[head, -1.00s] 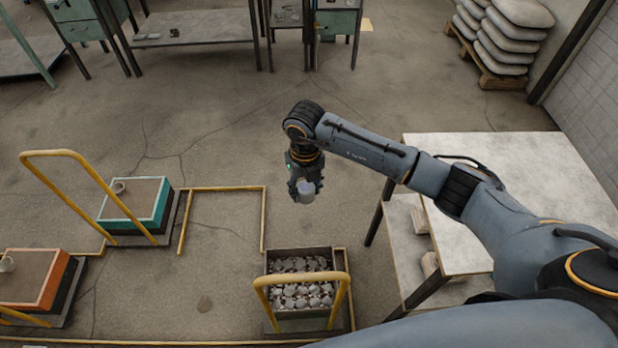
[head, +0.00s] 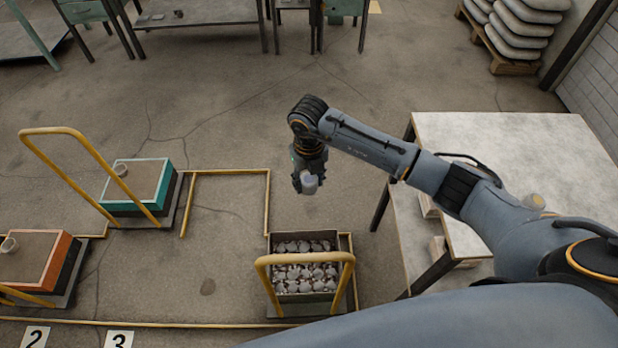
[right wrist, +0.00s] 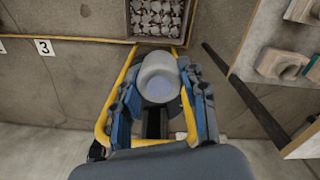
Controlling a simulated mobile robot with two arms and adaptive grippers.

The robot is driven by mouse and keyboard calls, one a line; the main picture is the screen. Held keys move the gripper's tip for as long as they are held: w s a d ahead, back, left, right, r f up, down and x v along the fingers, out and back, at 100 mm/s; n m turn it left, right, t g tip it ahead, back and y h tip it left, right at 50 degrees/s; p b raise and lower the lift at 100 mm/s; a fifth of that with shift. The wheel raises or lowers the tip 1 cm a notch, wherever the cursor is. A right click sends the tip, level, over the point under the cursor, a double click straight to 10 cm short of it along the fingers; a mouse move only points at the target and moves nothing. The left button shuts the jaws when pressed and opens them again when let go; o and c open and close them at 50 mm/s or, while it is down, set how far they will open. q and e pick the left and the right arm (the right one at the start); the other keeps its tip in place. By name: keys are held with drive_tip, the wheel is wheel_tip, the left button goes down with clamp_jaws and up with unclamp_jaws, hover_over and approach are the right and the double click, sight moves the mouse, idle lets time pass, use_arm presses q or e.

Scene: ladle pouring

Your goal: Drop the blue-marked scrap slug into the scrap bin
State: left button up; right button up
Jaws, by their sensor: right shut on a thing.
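My right gripper (head: 309,178) is shut on a pale grey cylindrical slug (head: 310,186), held in the air beyond the scrap bin in the head view. In the right wrist view the slug (right wrist: 158,76) sits between the fingers of my gripper (right wrist: 160,90), with a faint bluish tint low on its side. The scrap bin (head: 270,262) is an open dark box filled with grey and whitish scrap pieces, behind a yellow handle. It also shows at the top of the right wrist view (right wrist: 128,22), apart from the slug. My left gripper is out of view.
A teal box (head: 150,207) and an orange box (head: 53,270) stand on carts at the left. Yellow floor rails (head: 266,205) run near the bin.

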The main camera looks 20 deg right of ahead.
sight(309, 179)
drive_tip(key=o, duration=1.4)
wheel_tip(309, 179, up, 12)
